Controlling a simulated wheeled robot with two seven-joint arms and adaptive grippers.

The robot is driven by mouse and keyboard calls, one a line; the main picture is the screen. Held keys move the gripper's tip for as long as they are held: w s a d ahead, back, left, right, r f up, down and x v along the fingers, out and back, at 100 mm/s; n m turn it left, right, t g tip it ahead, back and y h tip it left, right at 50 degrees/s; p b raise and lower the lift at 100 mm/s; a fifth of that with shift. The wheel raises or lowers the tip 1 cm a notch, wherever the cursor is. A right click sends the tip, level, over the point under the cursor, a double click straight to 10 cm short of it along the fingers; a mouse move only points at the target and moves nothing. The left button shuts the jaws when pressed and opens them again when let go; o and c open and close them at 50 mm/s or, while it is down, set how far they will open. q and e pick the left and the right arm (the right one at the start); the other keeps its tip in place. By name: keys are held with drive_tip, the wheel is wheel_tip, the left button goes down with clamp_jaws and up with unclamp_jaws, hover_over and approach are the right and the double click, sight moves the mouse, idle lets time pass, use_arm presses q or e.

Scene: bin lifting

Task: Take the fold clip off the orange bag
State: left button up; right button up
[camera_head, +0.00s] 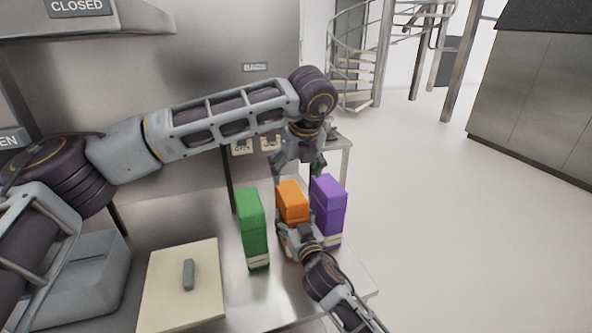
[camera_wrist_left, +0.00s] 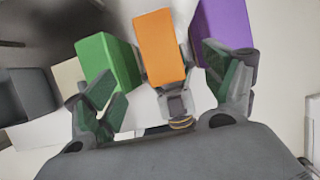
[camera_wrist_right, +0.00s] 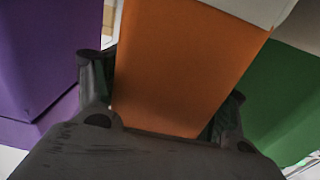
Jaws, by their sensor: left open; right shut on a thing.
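The orange bag (camera_head: 292,195) stands upright between a green bag (camera_head: 252,225) and a purple bag (camera_head: 328,205). My right gripper (camera_head: 297,232) is shut on the orange bag's body from the near side. In the right wrist view its fingers lie along both sides of the orange bag (camera_wrist_right: 185,65). My left gripper (camera_head: 298,168) is open and empty above the orange bag's top. In the left wrist view its fingers are spread wide, with the orange bag's top (camera_wrist_left: 160,45) between and beyond them. I cannot make out the fold clip in any view.
The bags stand on a steel table (camera_head: 285,310). A cream lidded box (camera_head: 165,285) with a grey handle and a grey bin (camera_head: 90,280) are to the left. The green and purple bags stand close on both sides. Open floor (camera_head: 450,220) lies to the right.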

sight(290, 190)
use_arm(q)
drive_tip(key=shift+x, duration=5.95)
drive_tip(key=c, duration=1.2)
drive_tip(key=shift+r, duration=1.15)
drive_tip(key=shift+r, duration=1.95)
use_arm(e)
drive_tip(key=o, duration=1.6)
drive_tip(key=shift+c, duration=0.2)
